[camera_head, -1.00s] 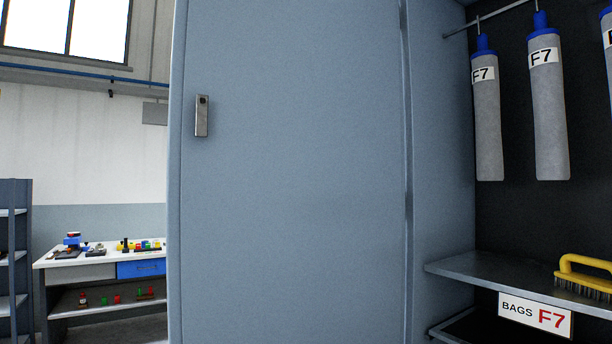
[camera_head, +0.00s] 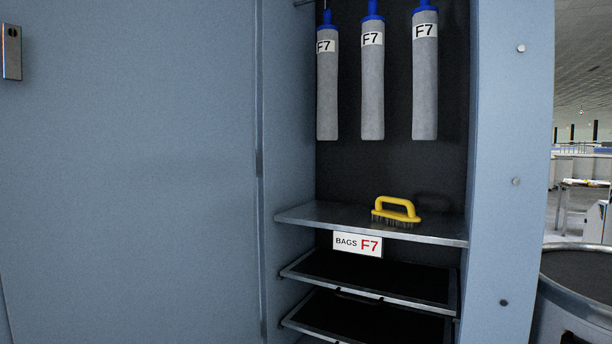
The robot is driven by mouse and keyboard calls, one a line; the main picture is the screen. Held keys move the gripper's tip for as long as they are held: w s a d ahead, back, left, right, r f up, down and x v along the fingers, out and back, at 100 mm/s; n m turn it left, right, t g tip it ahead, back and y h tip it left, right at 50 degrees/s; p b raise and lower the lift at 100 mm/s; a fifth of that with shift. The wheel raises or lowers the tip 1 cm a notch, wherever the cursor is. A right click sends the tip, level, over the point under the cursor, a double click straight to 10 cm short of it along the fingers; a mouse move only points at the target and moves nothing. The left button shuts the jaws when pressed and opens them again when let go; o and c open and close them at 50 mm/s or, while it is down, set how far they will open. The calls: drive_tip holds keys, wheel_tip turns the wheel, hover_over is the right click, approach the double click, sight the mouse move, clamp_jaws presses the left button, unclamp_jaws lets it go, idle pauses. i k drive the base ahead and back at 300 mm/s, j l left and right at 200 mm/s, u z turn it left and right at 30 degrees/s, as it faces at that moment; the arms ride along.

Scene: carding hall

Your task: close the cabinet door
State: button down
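The cabinet door (camera_head: 130,190) is a blue-grey panel that stands wide open. It fills the left of the view and is hinged along the left side of the cabinet opening. A small metal latch plate (camera_head: 12,52) with a dark keyhole sits near its free edge at the upper left. The cabinet (camera_head: 512,180) is open, with its right side wall in full view. Inside hang grey filter bags (camera_head: 372,90) with blue tops and F7 labels. A yellow-handled brush (camera_head: 396,212) lies on the upper shelf (camera_head: 310,216). My gripper is not in view.
Lower shelves (camera_head: 375,290) sit under the sign reading BAGS F7 (camera_head: 357,245). A large round metal drum (camera_head: 585,305) stands close to the cabinet's right side. The hall with a bench (camera_head: 585,185) opens out behind at right.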

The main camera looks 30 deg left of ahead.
sight(128, 197)
drive_tip(key=k+j+z, duration=0.1)
drive_tip(key=j, duration=0.35)
drive_tip(key=k+j, duration=0.35)
drive_tip(key=k+j+z, duration=0.15)
drive_tip(key=j, duration=0.35)
drive_tip(key=k+j+z, duration=0.1)
drive_tip(key=k+j, duration=0.5)
drive_tip(key=j, duration=0.2)
drive_tip(key=k+j, duration=0.3)
drive_tip(key=j, duration=0.15)
drive_tip(key=k+j, duration=0.3)
drive_tip(key=j, duration=0.2)
drive_tip(key=k+j, duration=0.3)
drive_tip(key=j, duration=0.15)
drive_tip(key=k+j, duration=0.3)
drive_tip(key=j, duration=0.2)
drive_tip(key=k+j, duration=0.3)
drive_tip(key=j, duration=0.15)
